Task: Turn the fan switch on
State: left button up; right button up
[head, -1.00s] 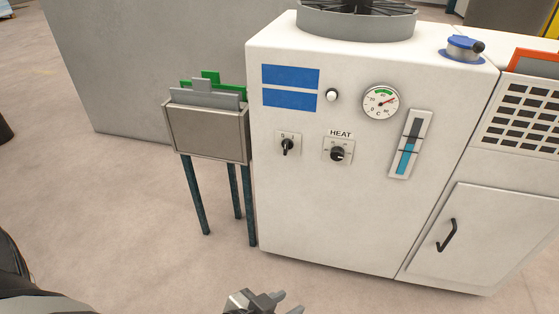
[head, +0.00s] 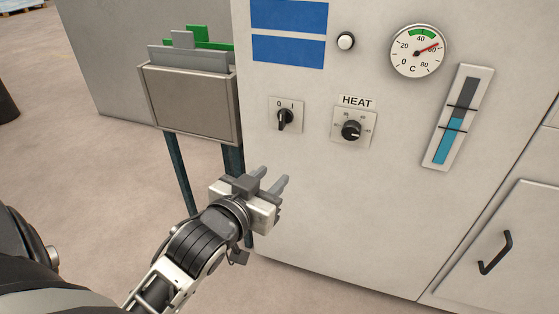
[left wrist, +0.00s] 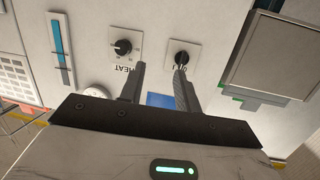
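A black rotary switch (head: 285,118) on a pale square plate marked 0 and I is on the front of the white cabinet. Its handle stands roughly upright; I cannot tell which mark it points to. The plate carries no readable fan label. The switch also shows upside down in the left wrist view (left wrist: 181,58), close to one fingertip. My left gripper (head: 274,178) is open and empty, below the switch and apart from it in the head view. Its two fingers also show in the left wrist view (left wrist: 160,68). My right gripper is not in view.
The HEAT knob (head: 352,130) is just right of the switch. A round white button (head: 346,41), a dial gauge (head: 417,51) and a blue level gauge (head: 458,117) are on the same panel. A grey holder (head: 190,103) on legs stands at the left.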

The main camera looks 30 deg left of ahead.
pick_arm(q)
jog(key=a+n+t+y+b, duration=0.1)
jog(key=a+y+b, duration=0.1)
jog(key=a+b, duration=0.2)
jog(key=b, duration=0.3)
send_near(280, 123)
jog(key=shift+n+y, duration=0.3)
jog(key=shift+y, duration=0.1)
jog(key=x, duration=0.9)
jog(key=shift+d+f, duration=0.15)
jog(key=shift+d, duration=0.1)
jog(key=shift+w, duration=0.25)
grip_shut()
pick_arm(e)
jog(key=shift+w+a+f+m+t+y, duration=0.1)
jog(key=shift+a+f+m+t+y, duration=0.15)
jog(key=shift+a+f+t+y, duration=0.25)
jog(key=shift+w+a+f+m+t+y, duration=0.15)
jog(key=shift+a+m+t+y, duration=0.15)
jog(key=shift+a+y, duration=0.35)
